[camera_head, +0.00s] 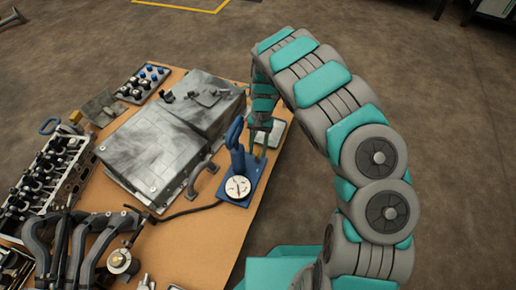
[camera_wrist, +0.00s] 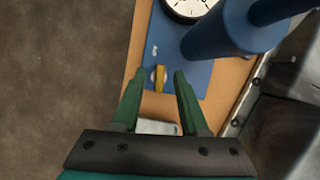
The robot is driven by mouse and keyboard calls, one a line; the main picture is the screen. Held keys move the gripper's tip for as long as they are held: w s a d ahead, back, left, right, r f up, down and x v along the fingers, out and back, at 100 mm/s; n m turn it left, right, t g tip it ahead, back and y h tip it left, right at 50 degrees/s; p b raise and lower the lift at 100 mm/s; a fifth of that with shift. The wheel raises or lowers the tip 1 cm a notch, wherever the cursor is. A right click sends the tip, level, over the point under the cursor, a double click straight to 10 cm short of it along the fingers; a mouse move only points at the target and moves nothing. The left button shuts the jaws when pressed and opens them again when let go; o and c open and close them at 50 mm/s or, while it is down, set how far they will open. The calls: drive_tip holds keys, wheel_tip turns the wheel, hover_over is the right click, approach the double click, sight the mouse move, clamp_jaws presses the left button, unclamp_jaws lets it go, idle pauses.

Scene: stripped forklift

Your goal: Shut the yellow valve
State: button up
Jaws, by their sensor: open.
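The yellow valve (camera_wrist: 160,79) is a small narrow yellow handle on a round metal fitting, on the blue base plate (camera_wrist: 186,76) of a tool with a dial gauge (camera_wrist: 190,6). The handle lies roughly along the line of my fingers in the wrist view. My gripper (camera_wrist: 157,75) is open, with its two green fingers on either side of the valve as seen from the wrist. I cannot tell how far the tips are above it. In the head view my gripper (camera_head: 260,135) is over the tool's far right end, where a bit of yellow (camera_head: 258,154) shows.
A thick blue upright cylinder (camera_wrist: 222,30) stands close beside my right finger. A light grey block (camera_wrist: 158,126) lies near the table edge. A large grey metal case (camera_head: 165,145) is left of the tool. Open floor (camera_head: 450,130) lies right of the table.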

clamp_jaws()
idle(0.3)
idle(0.3)
